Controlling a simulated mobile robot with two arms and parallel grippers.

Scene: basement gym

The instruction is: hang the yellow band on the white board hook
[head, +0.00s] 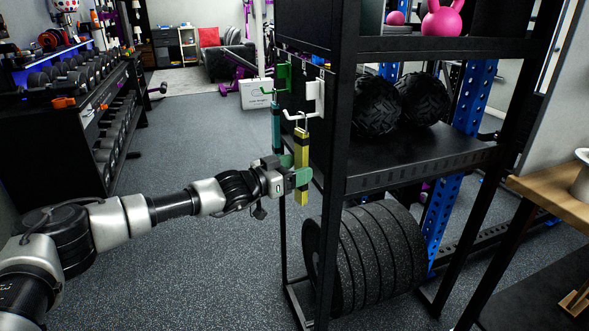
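The yellow band (302,148) is a long, flat strip, upright, with a thin loop at its top. The loop is at the white hook (300,115) on the side of the black rack; I cannot tell whether it is over the hook's prong or just in front of it. My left gripper (296,171) reaches in from the left, with its green fingers on both sides of the band's lower half, shut on it. The front finger hides part of the band. My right gripper is not in view.
A teal band (276,128) hangs from a green hook (282,77) just left of the yellow band. The black rack (340,150) holds black balls (424,98) and large weight plates (372,255). A wooden table (555,195) stands at right. Floor (200,270) around my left arm is clear.

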